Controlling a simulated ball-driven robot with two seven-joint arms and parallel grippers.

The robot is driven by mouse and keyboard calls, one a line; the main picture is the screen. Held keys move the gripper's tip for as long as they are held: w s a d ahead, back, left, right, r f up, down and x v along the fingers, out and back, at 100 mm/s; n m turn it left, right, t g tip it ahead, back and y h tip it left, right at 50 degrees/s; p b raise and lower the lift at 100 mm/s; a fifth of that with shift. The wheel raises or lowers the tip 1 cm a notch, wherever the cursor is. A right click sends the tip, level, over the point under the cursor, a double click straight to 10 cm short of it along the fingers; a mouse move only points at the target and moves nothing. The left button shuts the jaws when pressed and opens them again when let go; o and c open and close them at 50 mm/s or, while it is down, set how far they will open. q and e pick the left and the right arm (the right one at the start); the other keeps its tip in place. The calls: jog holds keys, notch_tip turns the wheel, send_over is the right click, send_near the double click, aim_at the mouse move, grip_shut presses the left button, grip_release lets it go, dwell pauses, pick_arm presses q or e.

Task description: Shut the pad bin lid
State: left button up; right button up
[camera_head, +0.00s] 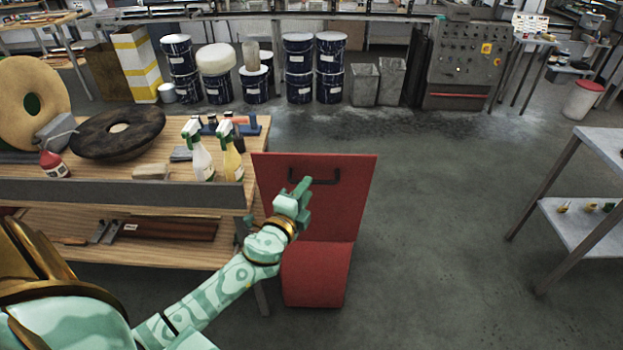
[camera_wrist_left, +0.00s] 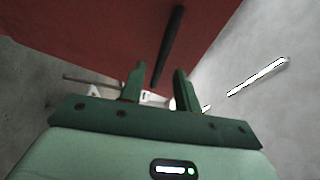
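The red pad bin (camera_head: 316,278) stands on the floor just right of the workbench. Its red lid (camera_head: 345,212) is raised, standing up above the bin body, and fills the upper part of the left wrist view (camera_wrist_left: 90,30). A dark bar handle (camera_head: 328,182) is on the lid's face. My left gripper (camera_head: 303,190) is in front of the lid, close to the handle. In the left wrist view its fingers (camera_wrist_left: 159,82) are apart, with the handle (camera_wrist_left: 170,45) lined up near the gap. I cannot tell whether they touch it. My right gripper is not in view.
The wooden workbench (camera_head: 215,197) is left of the bin, with spray bottles (camera_head: 200,158) near its right end and a dark round pad (camera_head: 117,134). Grey floor (camera_head: 440,230) is clear to the right, up to a metal table (camera_head: 582,228). Blue drums (camera_head: 299,60) stand behind.

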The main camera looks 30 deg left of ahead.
pick_arm(q)
jog(key=w, duration=0.4)
jog(key=shift+w+a, duration=0.2)
jog(key=shift+a, duration=0.15)
grip_shut()
